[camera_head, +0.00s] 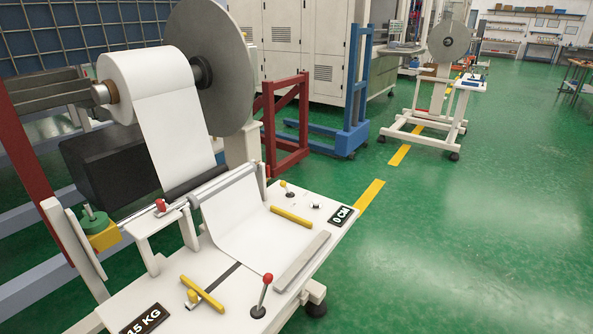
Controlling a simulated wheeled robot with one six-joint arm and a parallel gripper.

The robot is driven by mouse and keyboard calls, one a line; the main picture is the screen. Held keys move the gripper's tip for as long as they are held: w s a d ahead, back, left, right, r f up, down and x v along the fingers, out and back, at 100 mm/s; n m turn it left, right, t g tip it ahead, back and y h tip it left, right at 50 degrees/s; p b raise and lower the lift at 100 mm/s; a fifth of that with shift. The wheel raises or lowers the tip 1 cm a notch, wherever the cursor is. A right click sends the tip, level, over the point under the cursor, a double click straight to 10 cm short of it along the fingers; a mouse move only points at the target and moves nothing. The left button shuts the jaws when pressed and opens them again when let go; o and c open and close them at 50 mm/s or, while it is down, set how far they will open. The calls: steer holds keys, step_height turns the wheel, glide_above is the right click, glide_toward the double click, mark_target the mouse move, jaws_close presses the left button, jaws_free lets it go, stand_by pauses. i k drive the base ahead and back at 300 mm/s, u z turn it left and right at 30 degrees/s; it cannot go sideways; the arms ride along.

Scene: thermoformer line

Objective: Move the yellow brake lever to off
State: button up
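A small lever with a yellow knob (284,185) stands at the back of the white machine table, right of the roller. I cannot tell for certain which of these is the brake lever, and no on or off marking is readable. A lever with a red knob (267,279) leans slightly right near the table's front right. My gripper is not in view.
A white web runs from a large roll (147,80) under a roller (224,187) onto the table. Green floor (470,240) at right is clear.

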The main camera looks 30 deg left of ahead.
mark_target(283, 183)
steer(key=u, duration=0.45)
steer(key=i, duration=1.2)
steer(key=u, duration=1)
steer(key=i, duration=0.35)
steer(key=u, duration=0.2)
